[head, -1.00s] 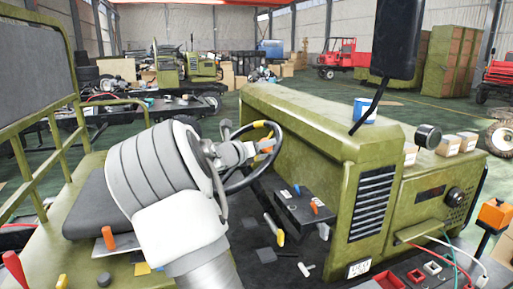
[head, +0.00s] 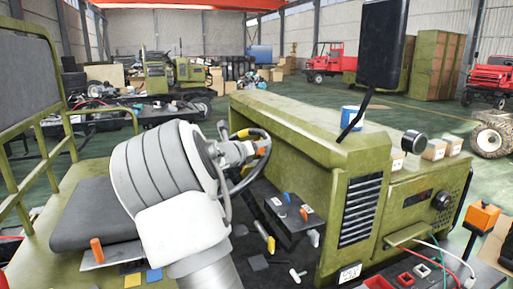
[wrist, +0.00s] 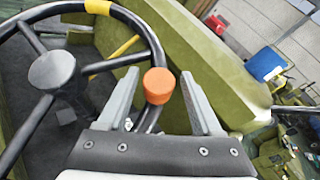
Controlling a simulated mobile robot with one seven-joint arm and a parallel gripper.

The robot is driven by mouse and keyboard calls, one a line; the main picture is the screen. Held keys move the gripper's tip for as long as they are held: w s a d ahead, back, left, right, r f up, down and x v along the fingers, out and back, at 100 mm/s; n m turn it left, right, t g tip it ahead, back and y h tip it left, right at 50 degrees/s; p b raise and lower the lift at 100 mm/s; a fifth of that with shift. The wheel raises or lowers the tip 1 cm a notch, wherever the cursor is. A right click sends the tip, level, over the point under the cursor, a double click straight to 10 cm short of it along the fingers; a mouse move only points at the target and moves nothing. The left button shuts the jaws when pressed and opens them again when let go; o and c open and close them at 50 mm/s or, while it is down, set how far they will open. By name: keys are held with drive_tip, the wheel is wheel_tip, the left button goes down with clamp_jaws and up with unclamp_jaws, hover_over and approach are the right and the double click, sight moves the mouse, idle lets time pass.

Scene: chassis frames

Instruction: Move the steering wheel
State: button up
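The steering wheel (head: 265,166) is black with a yellow band and stands at the driver's place of a green vehicle, partly hidden behind my arm in the head view. In the wrist view its rim (wrist: 147,35), spokes and grey hub (wrist: 52,70) fill the left side. An orange knob (wrist: 158,84) sits by the rim. My gripper (wrist: 160,82) is open, with one finger on each side of the knob and a visible gap to both. In the head view my gripper (head: 247,153) is at the wheel's near right part.
A dark mirror (head: 383,45) rises on a stalk. A black lever box (head: 294,213) is below the wheel. A dark seat (head: 93,215) is at left.

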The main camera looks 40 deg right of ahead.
drive_tip(key=shift+a, duration=0.1)
drive_tip(key=shift+s+a, duration=0.1)
drive_tip(key=shift+a, duration=0.1)
drive_tip(key=b+v, duration=0.2)
drive_tip(key=v, duration=1.5)
drive_tip(key=shift+d, duration=0.1)
